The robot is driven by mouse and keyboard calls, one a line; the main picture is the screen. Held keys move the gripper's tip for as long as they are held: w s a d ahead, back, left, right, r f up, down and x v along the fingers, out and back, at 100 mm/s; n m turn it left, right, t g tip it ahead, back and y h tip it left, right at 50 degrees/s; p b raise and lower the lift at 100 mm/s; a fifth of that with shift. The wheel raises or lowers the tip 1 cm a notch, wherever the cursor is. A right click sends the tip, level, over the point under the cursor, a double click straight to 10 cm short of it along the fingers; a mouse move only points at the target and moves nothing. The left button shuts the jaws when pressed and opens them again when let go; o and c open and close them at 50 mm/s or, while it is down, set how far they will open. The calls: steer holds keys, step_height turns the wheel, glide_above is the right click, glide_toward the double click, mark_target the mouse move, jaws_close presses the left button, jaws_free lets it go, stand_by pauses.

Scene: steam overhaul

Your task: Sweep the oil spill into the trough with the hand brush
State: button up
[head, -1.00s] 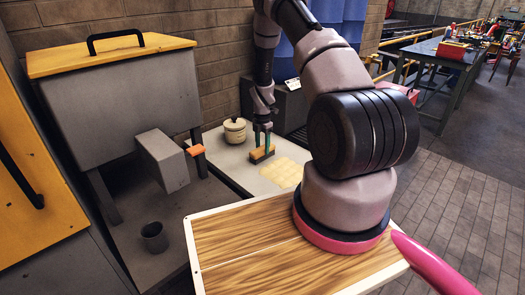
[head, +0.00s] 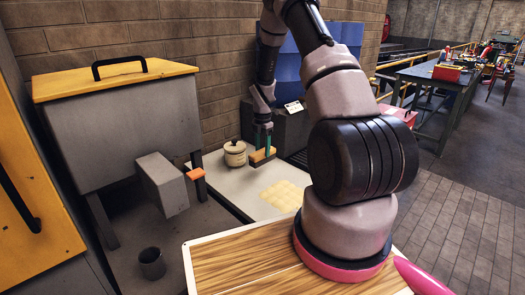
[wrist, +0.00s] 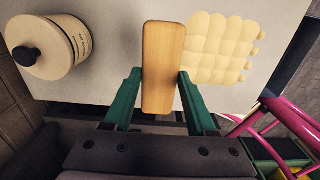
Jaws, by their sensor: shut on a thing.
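My gripper (head: 263,141) has green fingers and is shut on the hand brush (head: 262,156), a tan wooden block. In the wrist view the brush (wrist: 164,62) stands between the two fingertips; its bristles are hidden. In the head view it is near the back edge of the pale worktop (head: 232,185), beyond the spill; its height above the surface is hard to tell. The oil spill (head: 286,195) is a pale yellow, lumpy patch on the worktop. In the wrist view the spill (wrist: 218,48) lies just right of the brush. I cannot clearly make out the trough.
A cream lidded pot (head: 235,154) stands left of the brush. A grey bin with a yellow lid (head: 118,80) and an orange-tipped lever (head: 195,174) are at the left. A dark cup (head: 151,263) stands below. A wooden board (head: 240,262) is in front.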

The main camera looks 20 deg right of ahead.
steer(key=shift+c, duration=1.1)
steer(key=shift+s+a+f, duration=0.1)
steer(key=shift+s+f, duration=0.5)
steer(key=shift+f, duration=0.9)
steer(key=shift+s+f, duration=0.6)
steer(key=shift+f, duration=0.85)
steer(key=shift+s+a+f, duration=0.1)
steer(key=shift+s+f, duration=0.5)
steer(key=shift+f, duration=0.9)
steer(key=shift+f, duration=0.6)
steer(key=shift+s+d, duration=0.1)
steer(key=shift+s+d+r, duration=0.1)
steer(key=shift+s+d, duration=0.15)
steer(key=shift+s, duration=0.45)
steer(key=shift+s+d, duration=0.25)
steer(key=shift+s, duration=0.4)
steer(key=shift+s+d+f, duration=0.1)
steer(key=shift+s+d, duration=0.3)
steer(key=shift+s, duration=0.6)
steer(key=shift+s+d+f, duration=0.1)
steer(key=shift+s+d, duration=0.3)
steer(key=shift+s, duration=0.55)
steer(key=shift+s+d, duration=0.4)
steer(key=shift+s, duration=0.6)
steer(key=shift+s+d+r, duration=0.1)
steer(key=shift+s+d, duration=0.2)
steer(key=shift+s, duration=0.35)
steer(key=shift+s+d, duration=0.3)
steer(key=shift+s, duration=0.35)
